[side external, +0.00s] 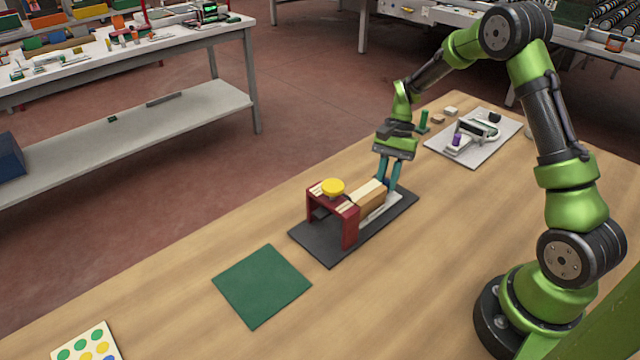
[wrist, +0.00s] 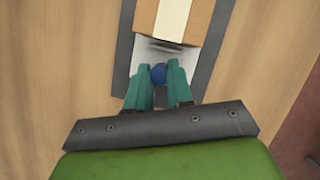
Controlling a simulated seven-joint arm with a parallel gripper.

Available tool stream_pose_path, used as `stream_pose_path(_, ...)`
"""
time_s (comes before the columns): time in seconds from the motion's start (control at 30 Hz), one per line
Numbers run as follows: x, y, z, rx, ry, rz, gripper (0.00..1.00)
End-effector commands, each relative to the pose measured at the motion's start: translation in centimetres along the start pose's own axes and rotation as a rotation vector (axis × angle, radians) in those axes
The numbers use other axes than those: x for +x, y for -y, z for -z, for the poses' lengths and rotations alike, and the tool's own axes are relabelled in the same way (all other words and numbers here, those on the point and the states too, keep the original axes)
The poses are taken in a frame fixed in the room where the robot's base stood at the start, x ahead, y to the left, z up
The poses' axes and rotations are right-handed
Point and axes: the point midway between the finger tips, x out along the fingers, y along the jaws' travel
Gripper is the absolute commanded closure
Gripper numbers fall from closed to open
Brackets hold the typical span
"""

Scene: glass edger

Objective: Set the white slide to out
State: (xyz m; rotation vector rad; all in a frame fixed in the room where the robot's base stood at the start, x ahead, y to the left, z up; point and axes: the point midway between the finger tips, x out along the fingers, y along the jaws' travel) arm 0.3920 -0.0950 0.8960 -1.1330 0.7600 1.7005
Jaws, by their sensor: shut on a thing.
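The white slide (side external: 382,210) lies on a dark grey base plate (side external: 322,249), beside and partly under a tan block with a cream stripe (side external: 369,194). In the wrist view the white slide (wrist: 147,52) shows between the block and my fingers. My gripper (side external: 390,188) points down at the plate's far right end. Its teal fingers are shut on a blue knob (wrist: 158,72) at the slide's near end in the wrist view. The knob is hidden in the side view. A dark red bridge (side external: 350,228) with a yellow round knob (side external: 333,187) stands at the block's left end.
A green mat (side external: 262,286) lies left of the plate on the wooden table. A card with coloured dots (side external: 88,345) lies at the front left. A grey board (side external: 484,146) with a white device, and small blocks (side external: 450,111), lie behind my gripper. Bare table lies in front of the plate.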

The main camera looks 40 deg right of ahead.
Motion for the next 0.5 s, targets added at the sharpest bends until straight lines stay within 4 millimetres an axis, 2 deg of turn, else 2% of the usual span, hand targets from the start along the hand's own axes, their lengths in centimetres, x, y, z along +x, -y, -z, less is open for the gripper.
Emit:
stream_pose_path(0.03,-0.5,-0.3,1.2,0.003,-0.005,0.005,1.0)
stream_pose_path(0.17,-1.1,-1.0,2.5,-0.001,-0.005,0.004,1.0)
stream_pose_path(0.5,-1.4,-1.3,3.1,-0.001,-0.012,0.004,1.0)
